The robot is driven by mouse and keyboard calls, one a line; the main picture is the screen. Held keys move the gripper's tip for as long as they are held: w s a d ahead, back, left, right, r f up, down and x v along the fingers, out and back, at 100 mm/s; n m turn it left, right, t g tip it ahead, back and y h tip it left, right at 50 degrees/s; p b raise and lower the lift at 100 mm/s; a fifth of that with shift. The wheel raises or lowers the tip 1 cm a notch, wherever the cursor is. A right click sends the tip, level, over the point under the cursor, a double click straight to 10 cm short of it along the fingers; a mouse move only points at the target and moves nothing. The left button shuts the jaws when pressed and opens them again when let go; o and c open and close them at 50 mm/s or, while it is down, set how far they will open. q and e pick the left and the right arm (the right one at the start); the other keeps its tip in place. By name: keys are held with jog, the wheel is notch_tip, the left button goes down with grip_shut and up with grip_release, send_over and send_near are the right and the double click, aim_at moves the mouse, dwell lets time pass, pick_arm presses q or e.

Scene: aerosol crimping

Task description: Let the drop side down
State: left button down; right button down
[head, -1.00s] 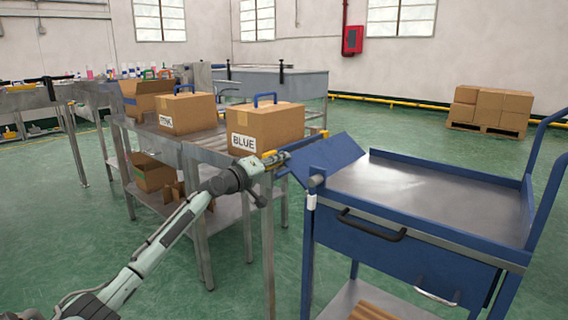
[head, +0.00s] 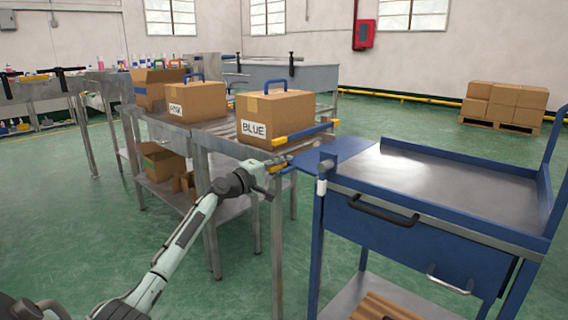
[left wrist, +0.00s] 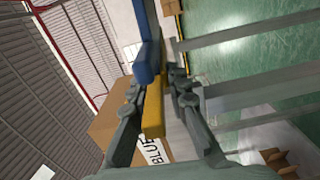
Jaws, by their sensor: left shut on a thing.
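The drop side (head: 336,152) is the blue panel at the left end of the blue cart (head: 440,225). It lies folded outward, close to level, reaching toward the metal roller table. My left gripper (head: 280,166) is at the panel's outer edge, beside the table's near corner. In the left wrist view its fingers (left wrist: 160,98) are shut on a yellow grip piece (left wrist: 154,112), in line with a blue bar (left wrist: 147,50). The exact finger contact is partly hidden. My right gripper is not in view.
The cart's top tray (head: 450,185) is empty.

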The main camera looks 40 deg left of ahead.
aim_at(268, 170)
pick_arm(q)
jog(key=shift+r, duration=0.3)
jog(key=c, duration=1.6)
grip_release()
jog(key=shift+d, duration=0.1)
jog(key=shift+o, duration=0.2)
jog(key=shift+f, duration=0.1)
jog(key=s, duration=0.8)
jog(key=s+a, duration=0.1)
jog(key=s, duration=0.3)
jog(key=shift+f, duration=0.1)
